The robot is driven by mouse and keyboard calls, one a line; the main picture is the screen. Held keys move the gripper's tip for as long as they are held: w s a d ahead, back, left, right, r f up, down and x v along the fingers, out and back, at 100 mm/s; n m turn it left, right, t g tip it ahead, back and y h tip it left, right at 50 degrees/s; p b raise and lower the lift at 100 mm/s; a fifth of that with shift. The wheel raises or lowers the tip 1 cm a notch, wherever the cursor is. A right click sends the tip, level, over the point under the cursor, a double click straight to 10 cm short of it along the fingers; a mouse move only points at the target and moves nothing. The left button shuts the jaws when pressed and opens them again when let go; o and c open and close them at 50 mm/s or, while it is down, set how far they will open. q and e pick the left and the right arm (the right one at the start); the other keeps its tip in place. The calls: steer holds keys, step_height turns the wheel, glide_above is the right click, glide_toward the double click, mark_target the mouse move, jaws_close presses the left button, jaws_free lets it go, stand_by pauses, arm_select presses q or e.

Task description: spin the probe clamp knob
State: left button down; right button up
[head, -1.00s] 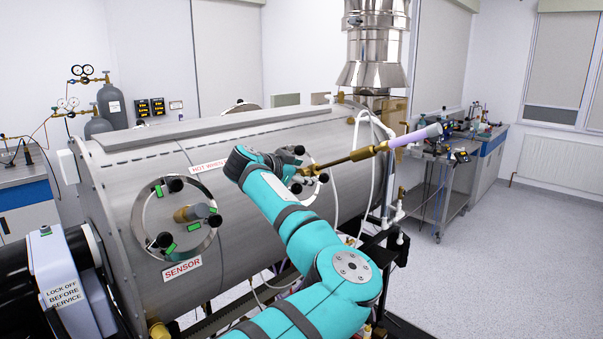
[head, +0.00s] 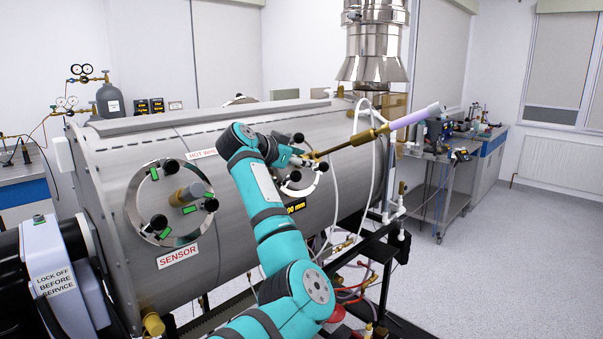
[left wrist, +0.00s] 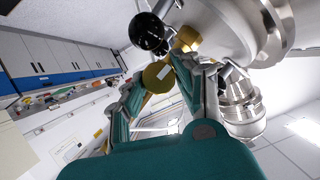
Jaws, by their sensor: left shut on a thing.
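My left gripper (head: 292,152), at the end of the teal arm, is at the brass probe's port on the right part of the steel chamber. In the left wrist view its fingers (left wrist: 168,88) are closed around a round brass knob (left wrist: 158,77) with a small white mark. I take this to be the probe clamp knob; in the head view the gripper hides it. The brass probe rod (head: 346,143) sticks out to the right from beside the gripper and ends in a pale purple tube (head: 412,118). My right gripper is not in view.
A black ball handle (left wrist: 148,32) and another brass part (left wrist: 187,40) sit close to the fingers. The sensor flange (head: 170,203) with black knobs is to the left. White hoses (head: 372,160) hang on the right.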

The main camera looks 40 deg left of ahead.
arm_select(q)
steer(key=shift+s+a+r+n+h+p, duration=0.1)
steer(key=shift+a+r+n+h+p, duration=0.15)
steer(key=shift+n+h+p, duration=0.25)
steer(key=shift+f+n+h, duration=0.2)
steer(key=shift+n+h, duration=0.1)
steer(key=shift+n, duration=0.5)
steer(key=shift+d, duration=0.1)
steer(key=c, duration=1)
jaws_free()
steer(key=shift+f, duration=0.1)
steer(key=shift+o, duration=0.2)
step_height(320, 180, up, 10)
